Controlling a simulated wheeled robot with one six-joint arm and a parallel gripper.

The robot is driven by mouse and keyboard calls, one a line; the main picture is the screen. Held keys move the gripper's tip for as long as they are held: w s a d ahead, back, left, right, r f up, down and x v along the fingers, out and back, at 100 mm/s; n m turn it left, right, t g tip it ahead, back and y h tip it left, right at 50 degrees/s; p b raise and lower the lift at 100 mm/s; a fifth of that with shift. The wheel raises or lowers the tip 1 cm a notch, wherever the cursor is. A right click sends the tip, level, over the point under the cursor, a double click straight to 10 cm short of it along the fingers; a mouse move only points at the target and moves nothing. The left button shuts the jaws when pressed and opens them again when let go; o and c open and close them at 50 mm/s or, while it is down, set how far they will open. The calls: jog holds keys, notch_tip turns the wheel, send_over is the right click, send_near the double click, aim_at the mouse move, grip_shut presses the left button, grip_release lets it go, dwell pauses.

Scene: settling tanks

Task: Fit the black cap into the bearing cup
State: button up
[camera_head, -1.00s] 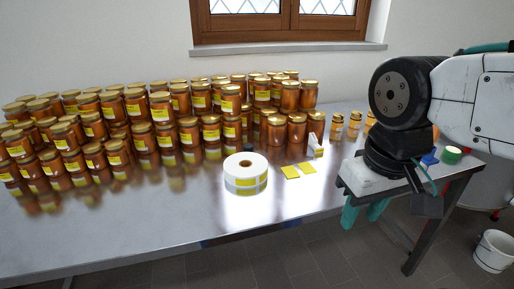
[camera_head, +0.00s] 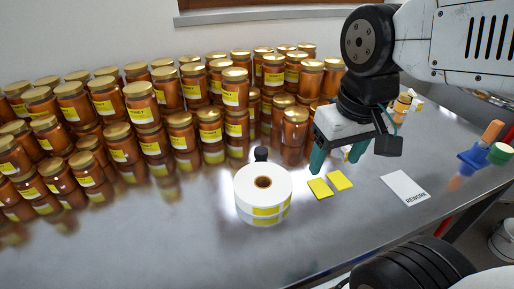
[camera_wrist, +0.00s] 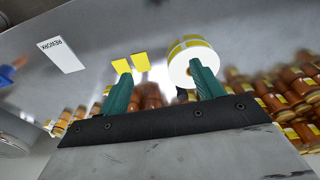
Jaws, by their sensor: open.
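No part that I can clearly identify as the black cap or the bearing cup shows. A small black object (camera_head: 261,154) stands just behind the white label roll (camera_head: 263,205) in the head view, partly hidden by it; I cannot tell what it is. My gripper (camera_head: 338,158) is open with green fingers, above the table behind the yellow labels (camera_head: 330,184) and right of the roll. In the wrist view my gripper (camera_wrist: 162,85) has its fingers wide apart with nothing between them. The roll (camera_wrist: 192,62) shows beyond the right finger.
Stacked amber jars (camera_head: 130,120) fill the table's left and back. A white REWORK card (camera_head: 405,188) lies to the right. A blue block with an orange handle (camera_head: 490,134) and a green roll (camera_head: 501,153) stand at the right end. The front of the metal table (camera_head: 150,240) is clear.

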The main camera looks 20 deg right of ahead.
jog(key=w+f+t, duration=0.1)
jog(key=w+f, duration=0.2)
jog(key=w, duration=0.4)
jog(key=w+f, duration=0.2)
jog(key=w, duration=0.5)
jog(key=t, duration=0.2)
send_near(261, 151)
jog(key=f, duration=0.2)
jog(key=shift+w+x, duration=0.2)
jog(key=shift+x, duration=1.7)
jog(key=shift+w+x, duration=0.15)
jog(key=shift+x, duration=1.75)
jog(key=shift+r, duration=0.15)
jog(key=c, duration=1.2)
jog(key=shift+o, duration=0.2)
